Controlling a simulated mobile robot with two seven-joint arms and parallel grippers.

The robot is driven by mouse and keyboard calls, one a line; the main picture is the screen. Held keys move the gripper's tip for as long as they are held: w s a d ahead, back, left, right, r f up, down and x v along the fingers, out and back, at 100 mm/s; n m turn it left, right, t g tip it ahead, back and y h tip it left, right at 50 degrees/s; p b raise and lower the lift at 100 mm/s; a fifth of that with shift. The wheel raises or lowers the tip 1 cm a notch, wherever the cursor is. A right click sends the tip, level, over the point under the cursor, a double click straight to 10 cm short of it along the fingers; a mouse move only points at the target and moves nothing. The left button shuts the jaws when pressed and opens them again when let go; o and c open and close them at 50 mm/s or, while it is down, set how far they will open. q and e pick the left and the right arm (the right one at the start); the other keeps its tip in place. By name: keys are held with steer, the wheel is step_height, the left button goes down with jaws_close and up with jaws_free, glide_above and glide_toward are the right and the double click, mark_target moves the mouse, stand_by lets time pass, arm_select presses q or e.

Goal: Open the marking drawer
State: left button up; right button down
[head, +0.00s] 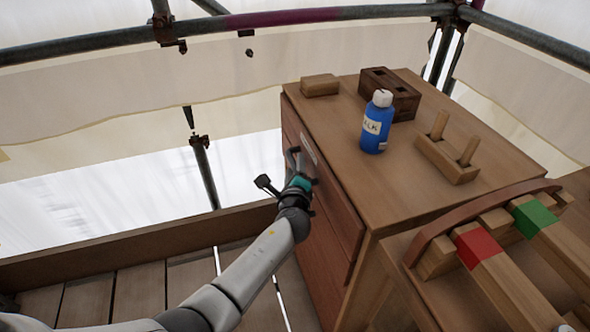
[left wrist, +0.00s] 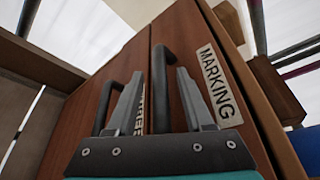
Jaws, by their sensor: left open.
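The marking drawer (head: 335,190) is the upper reddish-brown front of a wooden cabinet and looks closed. Its white label (left wrist: 217,82) reads MARKING in the left wrist view. Its dark bar handle (left wrist: 161,95) appears between the two fingers of my left gripper (left wrist: 160,74). The fingers are apart; whether they touch the bar I cannot tell. In the head view my left gripper (head: 296,162) is at the drawer front, partly covering the handle. My right gripper is not in view.
A second drawer with its own handle (left wrist: 104,112) and partly hidden label is beside it. On the cabinet top (head: 410,190) stand a blue chalk bottle (head: 376,123), a slotted dark block (head: 396,101), a small block (head: 320,85) and a pegged block (head: 447,157). A wooden arched frame (head: 440,222) is at right.

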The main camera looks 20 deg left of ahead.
arm_select(q)
steer(key=shift+w, duration=0.2)
jaws_close()
stand_by(0.5)
stand_by(1.0)
